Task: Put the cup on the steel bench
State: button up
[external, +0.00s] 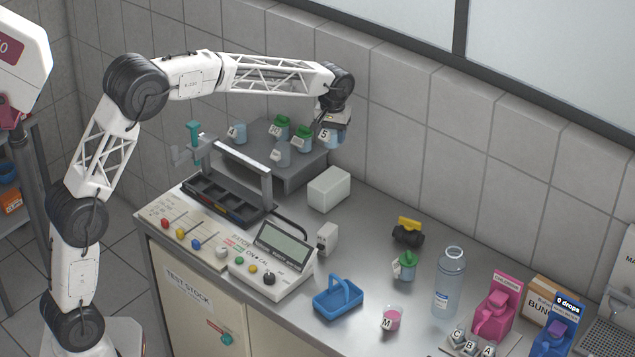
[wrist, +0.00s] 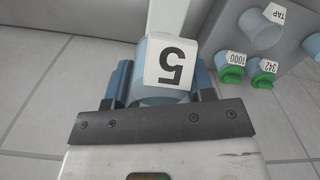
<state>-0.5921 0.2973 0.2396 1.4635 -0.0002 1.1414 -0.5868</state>
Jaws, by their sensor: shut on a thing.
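A pale blue cup (external: 329,141) with a white label, which reads like a 5 or an S, is in my gripper (external: 335,124) at the right end of a grey raised stand. In the wrist view the cup (wrist: 157,88) sits between the two blue-grey fingers (wrist: 160,85), its label upside down. My gripper is shut on it. Whether the cup's base touches the stand cannot be told. The steel bench (external: 365,262) runs below, from the stand to the lower right.
The grey stand (external: 298,178) holds several other labelled cups, some with green lids. A white block (external: 329,189), a black rack (external: 228,200), a meter (external: 272,262), a blue basket (external: 338,298) and a bottle (external: 449,285) stand on the bench. Bare steel lies right of the white block.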

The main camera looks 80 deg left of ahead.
send_over(362, 229)
notch_tip(362, 229, down, 12)
jog(key=shift+a+f, duration=0.1)
dwell(0.4)
jog(key=shift+f, duration=3)
jog(key=shift+f, duration=1.9)
jog(key=shift+f, duration=0.15)
jog(key=o, duration=0.9)
